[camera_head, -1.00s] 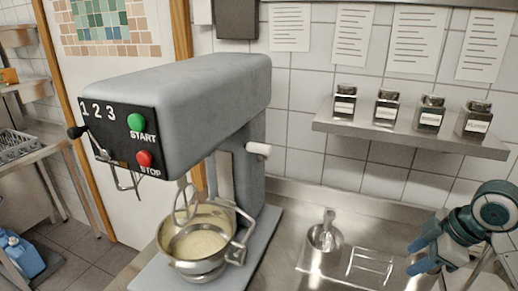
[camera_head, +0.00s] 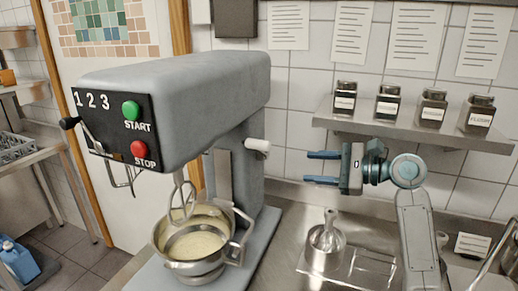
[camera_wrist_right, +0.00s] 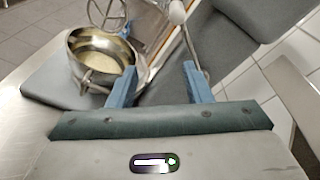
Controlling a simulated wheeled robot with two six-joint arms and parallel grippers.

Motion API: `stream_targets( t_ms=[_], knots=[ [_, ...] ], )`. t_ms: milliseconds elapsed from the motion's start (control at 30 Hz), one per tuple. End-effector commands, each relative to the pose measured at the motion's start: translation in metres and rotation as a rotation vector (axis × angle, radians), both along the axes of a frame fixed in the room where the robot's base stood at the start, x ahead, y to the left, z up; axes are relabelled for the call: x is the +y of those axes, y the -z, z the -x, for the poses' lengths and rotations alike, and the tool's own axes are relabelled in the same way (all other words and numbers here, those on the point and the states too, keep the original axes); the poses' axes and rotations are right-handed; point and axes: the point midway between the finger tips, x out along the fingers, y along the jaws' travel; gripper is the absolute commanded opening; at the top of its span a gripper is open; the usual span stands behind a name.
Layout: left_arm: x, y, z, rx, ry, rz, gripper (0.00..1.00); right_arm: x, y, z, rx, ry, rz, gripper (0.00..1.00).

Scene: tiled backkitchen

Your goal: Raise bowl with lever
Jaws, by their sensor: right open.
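A grey stand mixer (camera_head: 185,95) stands at the left centre on its base plate. A steel bowl (camera_head: 185,265) with pale contents sits at its foot, with the wire whisk (camera_head: 184,200) hanging into it. A lever with a white grip (camera_head: 257,146) sticks out from the mixer's column; in the right wrist view the white grip (camera_wrist_right: 178,13) shows at the top, and the bowl (camera_wrist_right: 85,82) at the left. My right gripper (camera_head: 317,168) is open and empty, to the right of the lever and apart from it, its blue fingers pointing left. My left gripper is not seen.
A steel shelf (camera_head: 400,135) with several dark jars hangs on the tiled wall above my right gripper. A steel pot (camera_head: 326,240) stands on the counter below. The space between my right gripper and the mixer column looks clear.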

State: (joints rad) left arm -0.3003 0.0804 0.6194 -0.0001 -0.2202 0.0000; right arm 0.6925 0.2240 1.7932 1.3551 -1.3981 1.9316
Motion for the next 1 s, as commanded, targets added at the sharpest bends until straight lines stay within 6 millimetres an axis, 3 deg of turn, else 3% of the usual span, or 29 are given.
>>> stream_targets(
  t_ms=[100, 300, 467, 800, 1000],
  knots=[
    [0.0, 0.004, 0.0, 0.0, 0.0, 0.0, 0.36, 0.021, -0.015, -0.011, 0.188, 0.01, -0.176, 0.45],
    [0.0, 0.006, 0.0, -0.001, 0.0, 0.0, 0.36, 0.035, -0.029, -0.02, 0.358, 0.012, -0.318, 0.45],
    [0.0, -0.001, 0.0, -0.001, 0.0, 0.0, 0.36, 0.047, -0.032, -0.025, 0.377, 0.011, -0.334, 0.45],
    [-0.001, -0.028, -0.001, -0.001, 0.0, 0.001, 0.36, 0.104, -0.034, -0.048, 0.377, 0.008, -0.332, 0.45],
    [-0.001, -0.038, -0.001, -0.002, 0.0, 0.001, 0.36, 0.128, -0.032, -0.059, 0.377, 0.012, -0.33, 0.45]
  ],
)
